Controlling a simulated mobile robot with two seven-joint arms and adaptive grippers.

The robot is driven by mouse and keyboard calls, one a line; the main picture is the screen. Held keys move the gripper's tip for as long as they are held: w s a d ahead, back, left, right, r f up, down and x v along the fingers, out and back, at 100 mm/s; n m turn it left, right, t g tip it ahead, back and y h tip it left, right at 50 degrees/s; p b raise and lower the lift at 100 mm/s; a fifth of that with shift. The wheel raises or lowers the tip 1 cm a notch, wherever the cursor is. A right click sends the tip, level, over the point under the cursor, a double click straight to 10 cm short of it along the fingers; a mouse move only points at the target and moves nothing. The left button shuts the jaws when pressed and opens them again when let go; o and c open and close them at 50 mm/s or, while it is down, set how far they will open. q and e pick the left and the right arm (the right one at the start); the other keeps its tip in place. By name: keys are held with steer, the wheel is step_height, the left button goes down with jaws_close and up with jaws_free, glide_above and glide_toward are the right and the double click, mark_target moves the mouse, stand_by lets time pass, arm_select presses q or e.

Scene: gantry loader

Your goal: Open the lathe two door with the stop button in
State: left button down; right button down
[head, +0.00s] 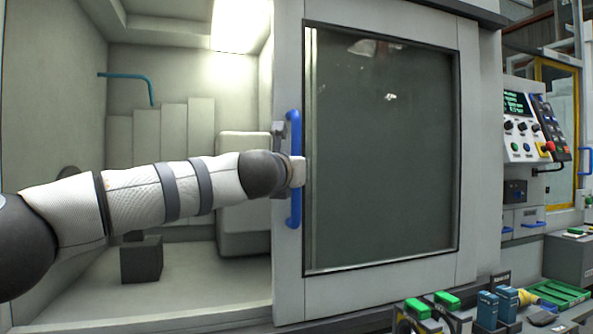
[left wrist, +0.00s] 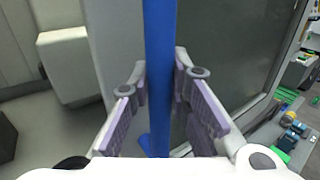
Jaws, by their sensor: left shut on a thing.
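The lathe door (head: 380,150) is a grey sliding panel with a dark window. It stands to the right, and the lathe interior (head: 185,80) lies open to its left. The upright blue door handle (head: 294,215) is on the door's left edge. My left gripper (head: 294,172) is at the middle of the handle. In the left wrist view, the fingers of my left gripper (left wrist: 173,105) are on both sides of the blue bar (left wrist: 160,50), shut on it. A red stop button on a yellow base (head: 546,148) is on the control panel; I cannot tell whether it is pressed in. My right gripper is not in view.
The control panel (head: 525,125) with a green-text screen stands right of the door. Below it, a bench at the lower right holds green-topped blocks (head: 447,300), blue blocks (head: 488,308) and a green tray (head: 560,292). A dark block (head: 142,260) sits inside the lathe.

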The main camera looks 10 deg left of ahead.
arm_select(q)
steer(key=c, duration=1.5)
jaws_free()
steer(key=s, duration=1.2)
steer(key=shift+a, duration=0.25)
